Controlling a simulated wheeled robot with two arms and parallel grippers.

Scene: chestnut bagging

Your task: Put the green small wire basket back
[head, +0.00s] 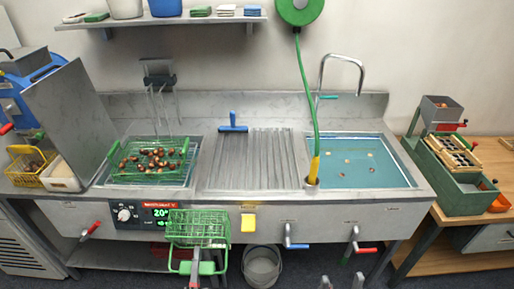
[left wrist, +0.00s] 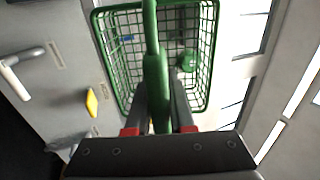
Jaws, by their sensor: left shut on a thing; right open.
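In the left wrist view the basket (left wrist: 101,52) shows beyond the handle, and the fingers of my left gripper (left wrist: 159,122) stand on either side of the handle. My right gripper (head: 341,283) is open and empty at the bottom edge, its two fingertips apart. A larger green wire basket (head: 112,158) with chestnuts sits in the left basin.
The ridged drainboard (head: 255,160) is mostly clear, with a blue-handled tool (head: 232,127) behind it. A water basin (head: 350,180) is at right. A yellow basket (head: 22,176) stands at far left. A grey bucket (head: 262,268) is under the counter.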

